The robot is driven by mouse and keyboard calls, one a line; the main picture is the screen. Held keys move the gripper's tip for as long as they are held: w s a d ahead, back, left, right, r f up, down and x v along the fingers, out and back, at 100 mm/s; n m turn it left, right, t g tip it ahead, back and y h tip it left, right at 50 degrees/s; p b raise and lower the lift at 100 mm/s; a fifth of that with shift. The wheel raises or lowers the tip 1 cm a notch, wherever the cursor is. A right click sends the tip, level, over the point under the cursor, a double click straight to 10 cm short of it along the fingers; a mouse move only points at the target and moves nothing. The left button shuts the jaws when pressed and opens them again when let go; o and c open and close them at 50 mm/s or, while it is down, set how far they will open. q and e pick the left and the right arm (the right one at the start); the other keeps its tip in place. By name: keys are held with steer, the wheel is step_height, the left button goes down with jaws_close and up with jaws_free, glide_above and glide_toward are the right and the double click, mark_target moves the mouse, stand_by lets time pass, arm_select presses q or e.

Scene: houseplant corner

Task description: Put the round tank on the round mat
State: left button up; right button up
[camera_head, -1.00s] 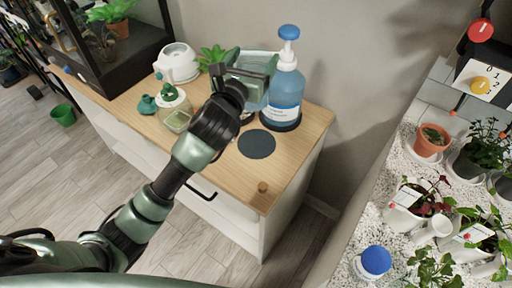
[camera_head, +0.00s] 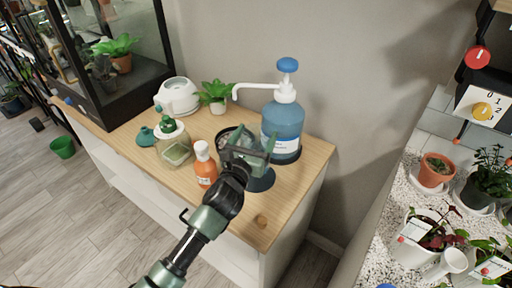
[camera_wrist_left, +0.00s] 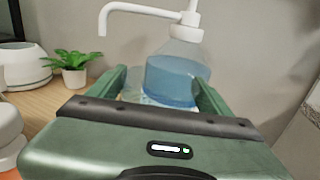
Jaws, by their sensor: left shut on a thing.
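My left gripper (camera_head: 248,150) is shut on the round tank (camera_head: 247,142), a clear see-through vessel largely hidden by the gripper. In the left wrist view the clear tank (camera_wrist_left: 133,88) shows faintly between the fingers, in front of the blue pump bottle. The round mat (camera_head: 264,183) is a dark disc on the wooden cabinet top, partly covered by my gripper. The tank is over or close to the mat's back left side; I cannot tell whether it touches down. My right gripper is not in view.
The pump bottle (camera_head: 283,124) stands close behind the gripper. An orange bottle (camera_head: 205,168) stands just left of it.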

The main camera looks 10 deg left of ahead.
mark_target(260, 137)
arm_select(q)
steer(key=shift+f+b, duration=0.45)
steer(key=shift+f, duration=1.45)
steer(key=shift+f, duration=0.2)
steer(key=o, duration=2)
steer(key=shift+o, duration=0.2)
steer(key=shift+r, duration=0.1)
